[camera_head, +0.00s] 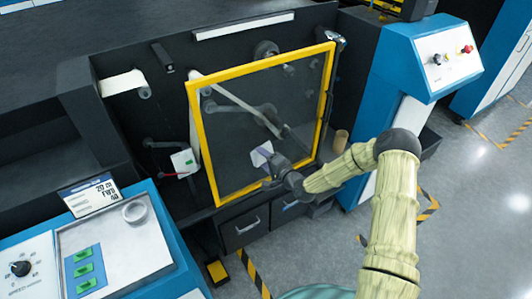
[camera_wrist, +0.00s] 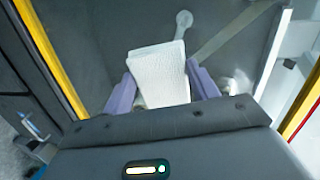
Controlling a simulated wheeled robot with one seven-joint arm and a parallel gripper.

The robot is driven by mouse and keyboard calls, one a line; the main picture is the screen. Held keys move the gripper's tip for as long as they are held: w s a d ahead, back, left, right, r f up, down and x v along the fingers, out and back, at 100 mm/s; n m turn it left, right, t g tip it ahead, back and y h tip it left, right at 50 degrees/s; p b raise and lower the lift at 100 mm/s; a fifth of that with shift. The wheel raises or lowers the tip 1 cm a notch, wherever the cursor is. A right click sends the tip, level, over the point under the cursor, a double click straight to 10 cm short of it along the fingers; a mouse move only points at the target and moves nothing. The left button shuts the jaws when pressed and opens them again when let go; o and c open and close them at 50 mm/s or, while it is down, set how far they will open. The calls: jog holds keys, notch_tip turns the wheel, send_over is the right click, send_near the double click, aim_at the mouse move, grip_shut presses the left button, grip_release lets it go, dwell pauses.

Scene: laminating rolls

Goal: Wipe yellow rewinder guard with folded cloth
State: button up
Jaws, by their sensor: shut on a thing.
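The rewinder guard (camera_head: 205,143) is a clear panel in a yellow frame on the front of the dark machine. Its yellow edge also shows in the wrist view (camera_wrist: 50,58). My gripper (camera_head: 268,160) is in front of the lower middle of the panel. It is shut on the white folded cloth (camera_wrist: 158,72), which sits between the two purple fingers. The cloth (camera_head: 261,153) shows small and pale against the panel in the head view. I cannot tell whether the cloth touches the panel.
Blue control consoles stand at the right (camera_head: 405,62) and lower left (camera_head: 160,240). A tape roll (camera_head: 134,212) lies on the left console. Dark drawers (camera_head: 243,228) sit below the guard. A brown cylinder (camera_head: 340,142) stands right of the guard. Grey floor is open at the right.

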aim_at(258, 128)
jog(key=r+t, duration=0.1)
jog(key=w+r+m+t, duration=0.1)
jog(key=r+t, duration=0.1)
jog(key=shift+w+d+r+b, duration=0.15)
jog(key=shift+w+d+b, duration=0.05)
jog(key=shift+w+b, duration=0.2)
jog(key=shift+b+x, duration=0.4)
jog(key=shift+x, duration=2.4)
jog(key=shift+w+a, duration=0.1)
jog(key=shift+w, duration=0.1)
jog(key=shift+b+x, duration=0.75)
jog(key=shift+x, duration=0.2)
jog(key=shift+w+d+f+b, duration=0.1)
jog(key=shift+w+d+b, duration=0.25)
jog(key=shift+d+b, duration=0.25)
jog(key=shift+w+d+f+b, duration=0.15)
jog(key=shift+w+d+b, duration=0.25)
jog(key=shift+d, duration=0.3)
jog(key=shift+w+d+r, duration=0.1)
jog(key=shift+w+d, duration=0.05)
jog(key=shift+d, duration=0.15)
